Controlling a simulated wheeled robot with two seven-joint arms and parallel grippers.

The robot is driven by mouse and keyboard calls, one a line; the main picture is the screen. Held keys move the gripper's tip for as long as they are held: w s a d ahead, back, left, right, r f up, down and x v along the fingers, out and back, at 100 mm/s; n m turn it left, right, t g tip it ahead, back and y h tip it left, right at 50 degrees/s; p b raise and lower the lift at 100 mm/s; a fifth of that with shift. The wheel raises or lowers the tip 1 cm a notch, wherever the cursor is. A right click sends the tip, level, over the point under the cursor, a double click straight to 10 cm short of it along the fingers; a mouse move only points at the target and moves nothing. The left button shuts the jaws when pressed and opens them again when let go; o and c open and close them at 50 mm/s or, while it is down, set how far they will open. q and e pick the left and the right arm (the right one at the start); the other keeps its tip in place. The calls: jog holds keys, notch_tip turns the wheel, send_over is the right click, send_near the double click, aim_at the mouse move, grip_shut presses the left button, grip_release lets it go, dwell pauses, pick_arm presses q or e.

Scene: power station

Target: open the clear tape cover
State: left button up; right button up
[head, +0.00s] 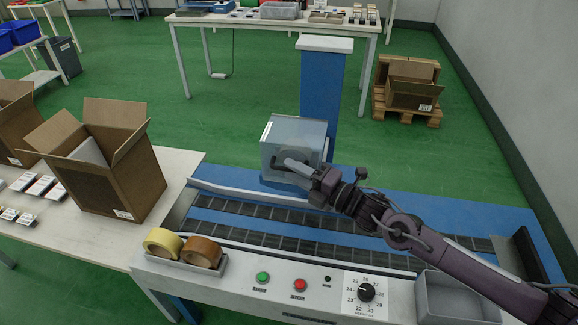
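The clear tape cover (285,135) is a see-through, boxy hood on the blue column over the conveyor, near the middle of the head view. My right arm comes in from the right, and its gripper (297,167) is at the front lower side of the cover. The fingers overlap the cover in the picture; I cannot tell whether they touch it. Their opening is too small to make out. A grey shape shows inside the cover, partly hidden by my gripper. My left gripper is not in view.
The conveyor (270,217) runs below the cover. A tray with tape rolls (202,252), a green button (262,278), a red button (300,285) and a dial (366,292) line its front. An open carton (120,178) stands left on a white table. An empty grey bin (455,300) is at front right.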

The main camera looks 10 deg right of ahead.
jog(key=shift+x, duration=1)
jog(key=shift+c, duration=0.4)
grip_shut()
